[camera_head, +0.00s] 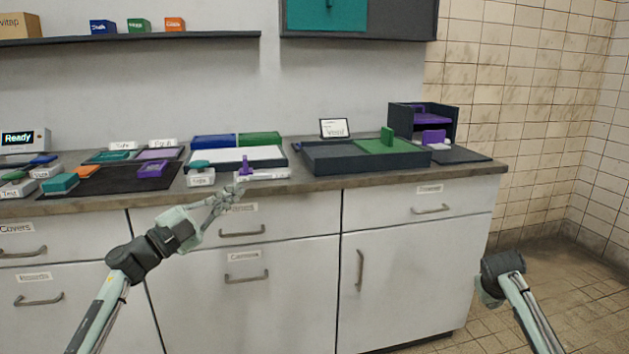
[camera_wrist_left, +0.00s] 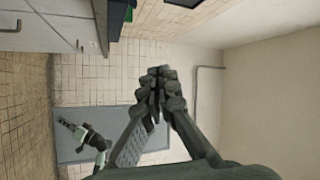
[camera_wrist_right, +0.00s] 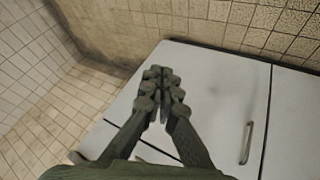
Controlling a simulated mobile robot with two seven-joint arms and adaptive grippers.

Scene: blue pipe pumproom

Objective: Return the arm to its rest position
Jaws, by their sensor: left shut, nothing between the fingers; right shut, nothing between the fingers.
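My left gripper (camera_head: 222,200) is in front of the upper drawers, just below the counter's front edge, with its arm coming in from the lower left. In the left wrist view its fingers (camera_wrist_left: 158,95) are together with nothing between them. My right arm shows at the lower right of the head view, in front of the floor beside the cabinet; its fingers are hidden there. In the right wrist view the right gripper (camera_wrist_right: 158,95) is shut and empty, with a white cabinet door (camera_wrist_right: 215,85) behind it.
The counter (camera_head: 320,184) carries a dark tray with a green part (camera_head: 385,144), a white board (camera_head: 235,157), a purple-and-white piece (camera_head: 262,174), and small coloured boxes at left. Drawer handles (camera_head: 242,232) stick out near my left gripper. Tiled floor (camera_head: 560,270) is open at right.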

